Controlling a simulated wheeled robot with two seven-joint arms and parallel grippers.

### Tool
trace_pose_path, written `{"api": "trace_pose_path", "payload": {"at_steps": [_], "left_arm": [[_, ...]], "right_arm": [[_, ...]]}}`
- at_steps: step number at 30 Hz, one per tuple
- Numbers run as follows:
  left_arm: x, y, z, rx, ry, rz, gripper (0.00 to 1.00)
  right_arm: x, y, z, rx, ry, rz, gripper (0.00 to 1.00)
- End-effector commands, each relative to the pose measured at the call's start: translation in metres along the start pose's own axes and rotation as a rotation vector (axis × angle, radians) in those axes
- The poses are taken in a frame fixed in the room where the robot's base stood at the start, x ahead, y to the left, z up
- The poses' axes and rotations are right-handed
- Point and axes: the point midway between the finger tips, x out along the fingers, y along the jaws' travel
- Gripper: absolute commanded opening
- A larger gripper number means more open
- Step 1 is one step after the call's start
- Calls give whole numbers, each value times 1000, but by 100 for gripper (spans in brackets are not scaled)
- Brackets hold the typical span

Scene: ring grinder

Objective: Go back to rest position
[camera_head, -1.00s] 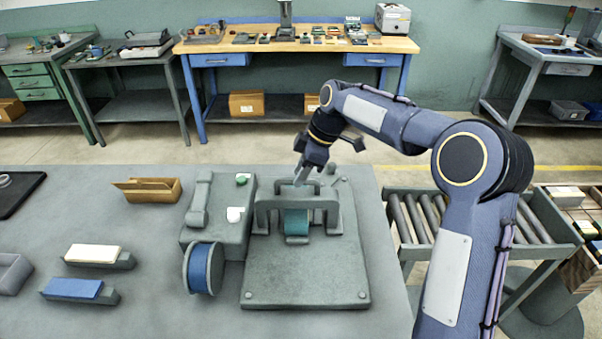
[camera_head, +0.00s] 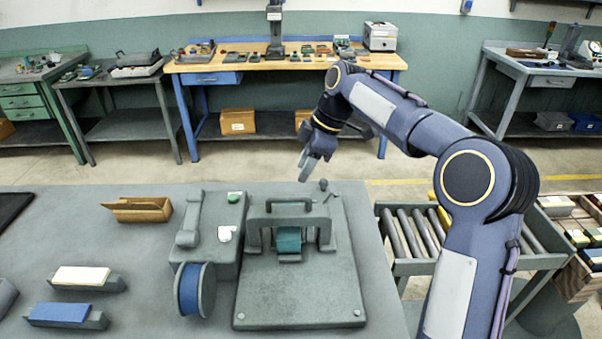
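My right gripper (camera_head: 308,168) hangs at the end of my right arm, above and behind the grey grinder fixture (camera_head: 300,290) on the table. One finger points down and nothing shows held in it, but I cannot tell how far apart the fingers are. The fixture has a grey bridge (camera_head: 290,218) with a handle on top. A teal cylinder (camera_head: 289,240) sits under the bridge. The gripper is apart from the bridge handle. My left gripper is out of view.
Left of the fixture stands a grey control box (camera_head: 206,258) with a green button (camera_head: 234,197) and a blue-faced wheel (camera_head: 190,290). A cardboard holder (camera_head: 138,210) and two block holders (camera_head: 88,279) lie farther left. A roller conveyor (camera_head: 402,235) stands right of the table.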

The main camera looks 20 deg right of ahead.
Motion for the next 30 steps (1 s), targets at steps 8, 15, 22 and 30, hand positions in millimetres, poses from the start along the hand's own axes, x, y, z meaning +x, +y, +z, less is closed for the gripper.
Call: {"api": "trace_pose_path", "payload": {"at_steps": [8,15,22,30], "left_arm": [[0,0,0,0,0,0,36],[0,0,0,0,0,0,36],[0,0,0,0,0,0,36],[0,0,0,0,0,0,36]], "right_arm": [[0,0,0,0,0,0,36],[-10,-11,4,45,1,18,36],[-42,-84,32,352,23,111,36],[-35,-199,78,820,126,215,36]]}}
